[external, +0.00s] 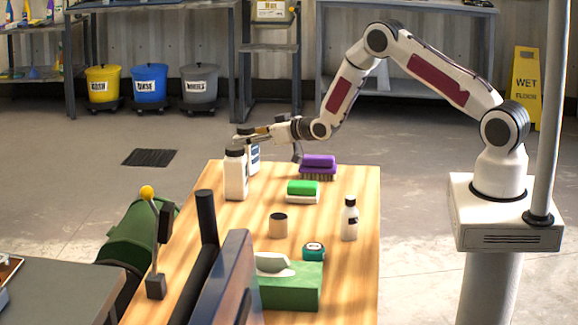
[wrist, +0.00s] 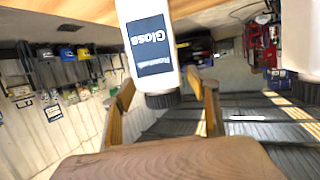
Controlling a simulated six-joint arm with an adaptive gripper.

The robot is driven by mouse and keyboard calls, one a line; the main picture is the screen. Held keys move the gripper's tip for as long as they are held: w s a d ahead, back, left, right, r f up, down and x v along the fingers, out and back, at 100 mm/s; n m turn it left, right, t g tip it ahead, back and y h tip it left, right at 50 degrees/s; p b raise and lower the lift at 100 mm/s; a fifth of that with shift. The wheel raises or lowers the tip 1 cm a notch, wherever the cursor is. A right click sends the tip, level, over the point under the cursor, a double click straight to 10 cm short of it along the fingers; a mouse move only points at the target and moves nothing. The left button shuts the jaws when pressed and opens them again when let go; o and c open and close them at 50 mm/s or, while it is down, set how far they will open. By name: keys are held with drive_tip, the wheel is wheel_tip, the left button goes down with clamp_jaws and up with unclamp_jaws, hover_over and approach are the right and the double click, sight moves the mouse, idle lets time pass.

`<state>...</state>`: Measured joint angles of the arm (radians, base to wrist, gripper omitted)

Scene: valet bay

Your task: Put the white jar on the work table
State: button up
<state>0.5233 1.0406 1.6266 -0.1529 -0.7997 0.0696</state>
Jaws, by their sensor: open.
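My gripper (external: 247,137) is open at the far end of the wooden table (external: 345,275), level with the caps of two white bottles. In the wrist view my gripper's fingers (wrist: 166,92) stand apart, with the black cap of the bottle labelled Gloss (wrist: 143,20) showing between them; I cannot tell whether they touch. This labelled bottle (external: 254,157) stands partly behind the nearer white bottle (external: 236,178). I cannot tell for certain which thing is the white jar.
A purple brush (external: 318,163), a green-topped brush (external: 303,189), a small white bottle (external: 349,220), a teal tub (external: 313,251) and a green tissue box (external: 292,286) stand on the table. Another white bottle edges the wrist view (wrist: 302,40). A grey table (external: 70,290) is at lower left.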

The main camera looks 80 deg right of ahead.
drive_tip(key=v, duration=1)
drive_tip(key=shift+s, duration=0.2)
drive_tip(key=shift+a+r, duration=0.1)
idle(0.6)
drive_tip(key=s+a+r+n+g+y, duration=0.1)
drive_tip(key=s+a+r+g+y, duration=0.1)
drive_tip(key=s+a+r, duration=0.5)
drive_tip(key=s+a+r+n+g+y, duration=0.1)
drive_tip(key=s+a+r+g, duration=0.1)
drive_tip(key=a+r, duration=1)
drive_tip(key=s+a+r+n+g+y, duration=0.1)
drive_tip(key=s+a, duration=0.3)
drive_tip(key=s, duration=0.6)
drive_tip(key=s+a+r+g+y, duration=0.1)
drive_tip(key=s+a, duration=0.4)
drive_tip(key=s, duration=0.5)
drive_tip(key=s+a+r+n+g, duration=0.1)
drive_tip(key=s+a, duration=0.4)
drive_tip(key=s, duration=0.5)
drive_tip(key=shift+a+n+g+y, duration=0.2)
drive_tip(key=shift+n+g+y, duration=0.1)
drive_tip(key=shift+g+y, duration=0.1)
drive_tip(key=shift+o, duration=0.4)
drive_tip(key=shift+s, duration=0.1)
